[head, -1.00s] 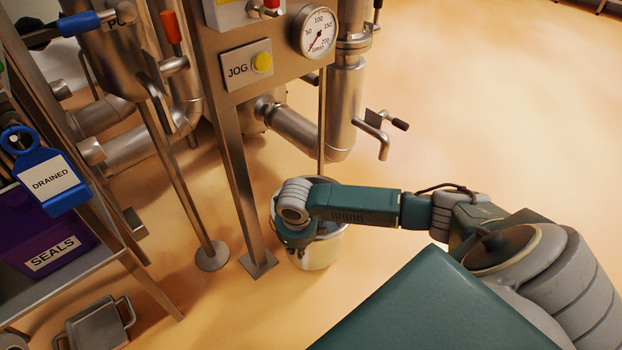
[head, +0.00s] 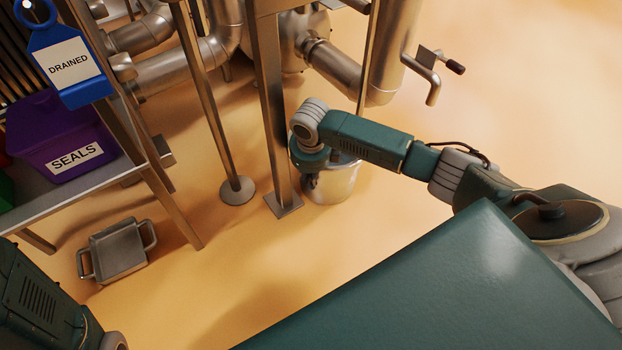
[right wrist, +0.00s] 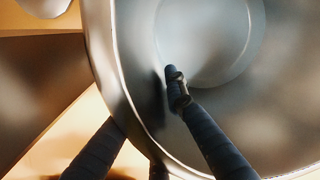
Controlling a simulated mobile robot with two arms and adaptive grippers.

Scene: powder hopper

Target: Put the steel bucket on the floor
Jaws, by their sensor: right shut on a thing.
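The steel bucket (head: 335,184) is a shiny round pail beside the foot of a steel post in the head view. My right gripper (head: 310,179) is at its left rim, reaching down from above. In the right wrist view the bucket's grey inside (right wrist: 265,95) fills the right half. My right gripper (right wrist: 140,100) is shut on the bucket's wall, with one dark finger inside and the others outside. The bucket looks upright and low over the floor (head: 430,215); I cannot tell whether its base touches. My left gripper is out of view.
Steel posts (head: 272,110) with foot plates stand close left of the bucket. A crank handle (head: 433,75) sticks out above right. A steel tray (head: 118,250) lies at lower left. Floor to the right is clear.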

